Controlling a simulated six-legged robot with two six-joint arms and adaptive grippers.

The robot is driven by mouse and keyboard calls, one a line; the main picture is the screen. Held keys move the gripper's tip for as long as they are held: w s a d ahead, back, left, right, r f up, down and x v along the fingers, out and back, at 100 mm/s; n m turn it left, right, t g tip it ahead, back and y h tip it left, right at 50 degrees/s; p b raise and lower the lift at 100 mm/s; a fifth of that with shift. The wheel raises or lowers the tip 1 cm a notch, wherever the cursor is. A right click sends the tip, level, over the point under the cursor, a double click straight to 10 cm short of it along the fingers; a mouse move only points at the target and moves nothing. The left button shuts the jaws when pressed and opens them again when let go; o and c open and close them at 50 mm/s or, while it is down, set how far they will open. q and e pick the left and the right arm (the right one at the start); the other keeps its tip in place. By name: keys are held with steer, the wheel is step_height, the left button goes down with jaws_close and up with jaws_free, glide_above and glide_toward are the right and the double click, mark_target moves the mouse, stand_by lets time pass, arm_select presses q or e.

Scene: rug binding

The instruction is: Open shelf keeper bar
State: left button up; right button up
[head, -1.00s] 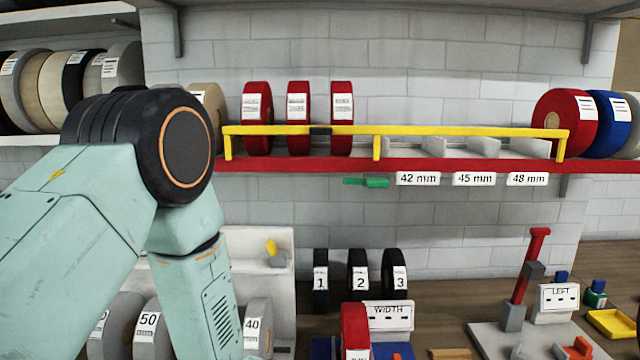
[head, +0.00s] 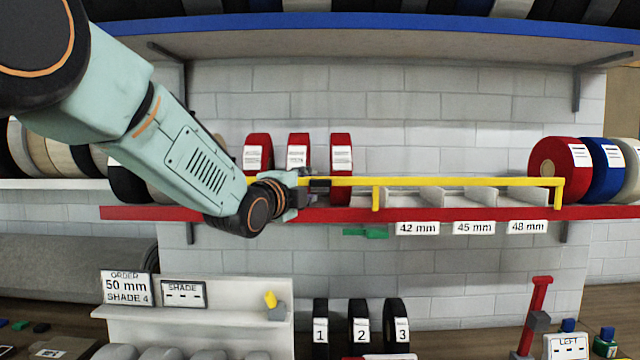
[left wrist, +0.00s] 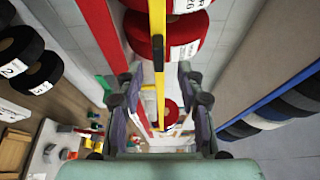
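The yellow keeper bar (head: 450,182) runs along the front of the red-edged shelf (head: 470,213), on short uprights. A dark sleeve (head: 319,184) sits on it near the red rolls. My left gripper (head: 305,188) is at the bar, at or just beside this sleeve. In the left wrist view my left gripper (left wrist: 161,88) has its fingers apart, with the yellow bar (left wrist: 157,25) passing between them. Contact cannot be told. A green tab (head: 365,232) hangs under the shelf edge. The bar's left end is hidden behind my arm. My right gripper is out of view.
Three red rolls (head: 298,150) stand behind the bar; empty slots (head: 412,197) lie to their right. Red and blue rolls (head: 605,160) stand at the shelf's right end. A blue-edged shelf (head: 400,25) hangs above. Black numbered rolls (head: 359,325) stand below.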

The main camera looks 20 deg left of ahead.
mark_target(318, 185)
arm_select(q)
steer(key=w, duration=0.2)
steer(key=w+p, duration=0.1)
steer(key=w, duration=0.1)
steer(key=w+d+p, duration=0.1)
steer(key=w, duration=0.1)
steer(key=shift+w+f, duration=0.1)
steer(key=shift+w, duration=0.2)
steer(key=shift+w+a, duration=0.1)
steer(key=shift+w, duration=0.05)
steer(key=shift+w, duration=0.1)
steer(key=shift+c, duration=1.4)
jaws_close()
steer(key=shift+f, duration=0.1)
